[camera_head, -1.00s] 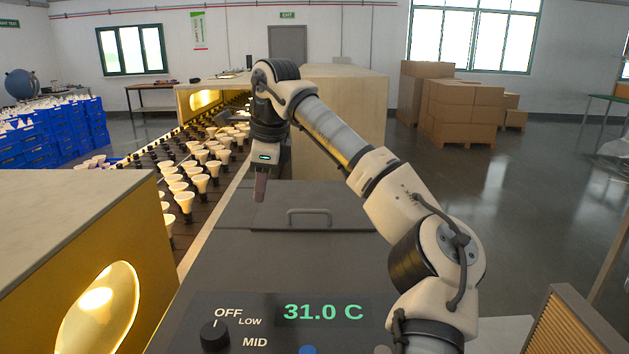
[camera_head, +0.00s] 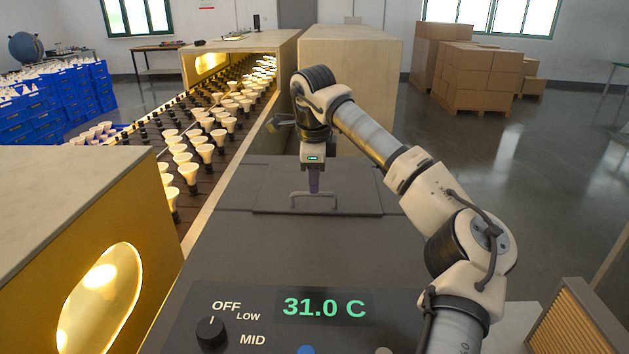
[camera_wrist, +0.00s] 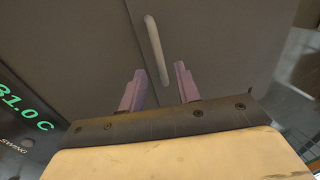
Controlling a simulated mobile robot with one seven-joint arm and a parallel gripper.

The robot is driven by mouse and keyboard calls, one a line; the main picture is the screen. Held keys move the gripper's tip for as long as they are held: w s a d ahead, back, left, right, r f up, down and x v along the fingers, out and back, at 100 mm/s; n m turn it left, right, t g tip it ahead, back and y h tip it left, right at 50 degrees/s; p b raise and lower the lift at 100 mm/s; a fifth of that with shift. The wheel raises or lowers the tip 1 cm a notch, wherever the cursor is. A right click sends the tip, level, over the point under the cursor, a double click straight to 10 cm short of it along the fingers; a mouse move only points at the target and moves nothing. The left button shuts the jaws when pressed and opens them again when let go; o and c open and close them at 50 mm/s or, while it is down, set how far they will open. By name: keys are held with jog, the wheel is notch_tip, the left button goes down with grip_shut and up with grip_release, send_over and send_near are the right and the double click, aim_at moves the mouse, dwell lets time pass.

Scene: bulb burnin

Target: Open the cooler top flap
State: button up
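The cooler (camera_head: 250,245) is a dark grey box with a flat top in front of me. Its top flap (camera_head: 348,200) lies flat and closed, with a light grey bar handle (camera_head: 313,195) on it. My gripper (camera_head: 314,188) points down over the flap, close to the handle in the head view. In the wrist view my gripper (camera_wrist: 158,88) has its two purple fingers apart, with nothing between their tips. The handle (camera_wrist: 157,50) stands beyond the fingertips there, lined up with the gap between them. Whether a finger touches the handle I cannot tell.
A panel with a dial (camera_head: 211,331) and a green 31.0 C display (camera_head: 323,307) is at the cooler's front. A conveyor with several bulbs (camera_head: 205,152) runs along the left, beside a yellow-sided housing (camera_head: 150,260). Cardboard boxes (camera_head: 478,75) stand at the back right.

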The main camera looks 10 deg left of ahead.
jog(key=shift+w+f+p, duration=0.15)
jog(key=shift+f, duration=0.6)
jog(key=shift+w+f+p, duration=0.15)
jog(key=shift+f, duration=0.6)
jog(key=shift+c, duration=0.2)
grip_shut()
